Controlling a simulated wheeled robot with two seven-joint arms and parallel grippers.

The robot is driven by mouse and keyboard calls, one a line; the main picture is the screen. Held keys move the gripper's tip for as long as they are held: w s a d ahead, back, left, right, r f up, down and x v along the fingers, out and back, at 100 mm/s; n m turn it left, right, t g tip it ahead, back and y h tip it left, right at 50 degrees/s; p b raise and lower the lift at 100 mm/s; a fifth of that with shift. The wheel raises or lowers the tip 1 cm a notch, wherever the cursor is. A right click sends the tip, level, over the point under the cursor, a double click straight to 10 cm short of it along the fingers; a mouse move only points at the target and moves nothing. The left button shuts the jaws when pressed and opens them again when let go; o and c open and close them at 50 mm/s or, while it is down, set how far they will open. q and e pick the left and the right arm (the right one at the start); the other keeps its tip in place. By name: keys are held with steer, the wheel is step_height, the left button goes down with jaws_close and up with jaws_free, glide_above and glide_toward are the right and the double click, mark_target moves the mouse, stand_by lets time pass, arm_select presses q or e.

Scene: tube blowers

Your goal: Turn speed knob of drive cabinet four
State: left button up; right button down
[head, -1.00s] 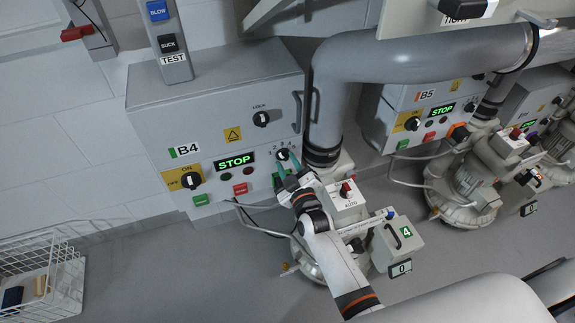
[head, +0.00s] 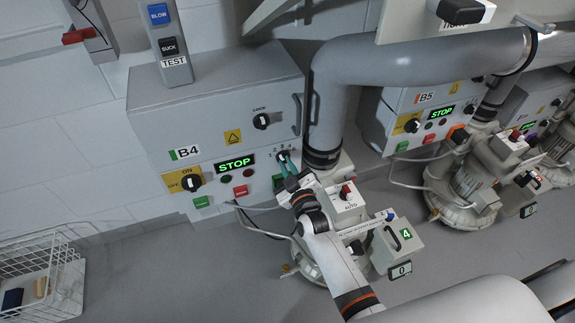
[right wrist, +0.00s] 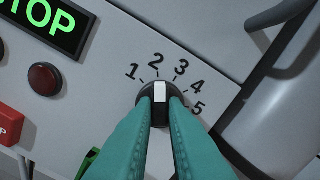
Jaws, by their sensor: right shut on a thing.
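The drive cabinet labelled B4 (head: 215,120) stands against the wall, with a green lit STOP display (head: 235,163). Its speed knob (head: 283,157) is a black round knob at the cabinet's lower right. In the right wrist view the knob (right wrist: 160,88) has a white mark and sits below a dial numbered 1 to 5; the mark points up between 2 and 3. My right gripper (head: 285,165) has teal fingers, shut on the knob from both sides; the fingers (right wrist: 160,108) also show in the right wrist view. My left gripper is not in view.
Left of the knob are a red button (head: 240,190), the ON/OFF switch (head: 190,182) and a green button (head: 201,202). A grey pipe (head: 325,110) runs close on the right. Below is a blower unit with an AUTO switch box (head: 345,205). A wire basket (head: 40,262) stands at lower left.

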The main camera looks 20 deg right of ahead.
steer(key=m+p, duration=0.1)
steer(key=m, duration=0.4)
steer(key=shift+p, duration=0.35)
steer(key=m, duration=0.2)
steer(key=shift+m, duration=0.4)
steer(key=m, duration=0.2)
steer(key=shift+m+p, duration=0.3)
steer(key=shift+p, duration=0.05)
steer(key=m, duration=0.2)
steer(key=shift+m, duration=0.4)
steer(key=m, duration=0.2)
steer(key=shift+f+m, duration=0.1)
steer(key=shift+m, duration=0.2)
steer(key=m+b, duration=0.1)
steer(key=m, duration=0.2)
steer(key=shift+d, duration=0.1)
steer(key=shift+m, duration=0.6)
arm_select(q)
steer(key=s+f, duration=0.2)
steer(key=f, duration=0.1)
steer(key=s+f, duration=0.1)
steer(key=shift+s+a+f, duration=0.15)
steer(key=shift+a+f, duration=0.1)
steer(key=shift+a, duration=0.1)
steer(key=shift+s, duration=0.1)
